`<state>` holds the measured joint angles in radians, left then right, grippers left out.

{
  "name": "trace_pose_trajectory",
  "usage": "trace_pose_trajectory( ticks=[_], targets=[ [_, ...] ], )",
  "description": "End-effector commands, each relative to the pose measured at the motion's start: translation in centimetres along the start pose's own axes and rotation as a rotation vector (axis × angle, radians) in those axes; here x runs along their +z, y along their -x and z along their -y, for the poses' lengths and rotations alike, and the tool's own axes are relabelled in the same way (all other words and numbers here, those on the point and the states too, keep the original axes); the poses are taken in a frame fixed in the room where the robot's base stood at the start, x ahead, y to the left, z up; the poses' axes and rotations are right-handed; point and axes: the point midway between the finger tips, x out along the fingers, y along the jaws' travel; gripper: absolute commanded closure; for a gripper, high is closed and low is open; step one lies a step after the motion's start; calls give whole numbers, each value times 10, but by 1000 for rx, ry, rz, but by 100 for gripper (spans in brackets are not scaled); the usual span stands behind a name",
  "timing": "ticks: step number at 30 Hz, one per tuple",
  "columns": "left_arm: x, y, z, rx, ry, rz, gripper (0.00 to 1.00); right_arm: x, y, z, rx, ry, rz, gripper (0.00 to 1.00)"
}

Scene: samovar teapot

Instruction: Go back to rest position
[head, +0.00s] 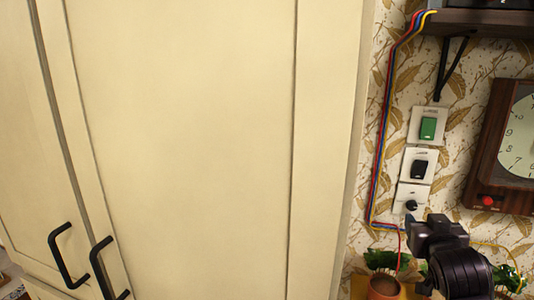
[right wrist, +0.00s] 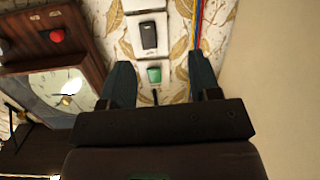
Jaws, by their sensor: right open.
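My right gripper (head: 412,226) is in the lower right of the head view, just below the column of wall switches. In the right wrist view, the right gripper (right wrist: 161,85) is open, with its two dark fingers spread and nothing between them but the wall and switches behind. The green switch (right wrist: 154,75) shows between the fingers there. My left gripper is in neither view.
A cream cabinet (head: 190,130) with black handles fills the left and middle. On the patterned wall are a green switch (head: 428,128), a black switch (head: 419,169), a knob (head: 411,205), coloured wires and a wooden clock (head: 492,150). A pot (head: 384,287) with leaves stands below.

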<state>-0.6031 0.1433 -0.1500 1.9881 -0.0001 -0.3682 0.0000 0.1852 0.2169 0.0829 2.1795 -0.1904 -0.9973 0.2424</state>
Motion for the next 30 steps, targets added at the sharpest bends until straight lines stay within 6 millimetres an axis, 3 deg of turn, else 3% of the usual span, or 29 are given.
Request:
trace_pose_trajectory(
  ticks=[1, 8, 14, 18, 24, 30],
  targets=[
    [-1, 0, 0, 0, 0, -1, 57, 31, 3, 3, -19, 21, 36, 43],
    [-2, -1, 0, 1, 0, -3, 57, 149, 32, 16, -112, 86, 146, 43],
    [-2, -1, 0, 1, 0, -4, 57, 245, 80, 23, -184, 108, 238, 43],
    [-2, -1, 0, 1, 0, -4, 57, 305, 124, 26, -226, 108, 300, 43],
    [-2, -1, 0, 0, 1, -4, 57, 359, 179, 29, -260, 97, 357, 43],
    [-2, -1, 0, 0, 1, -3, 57, 377, 201, 31, -271, 90, 375, 43]
  ],
)
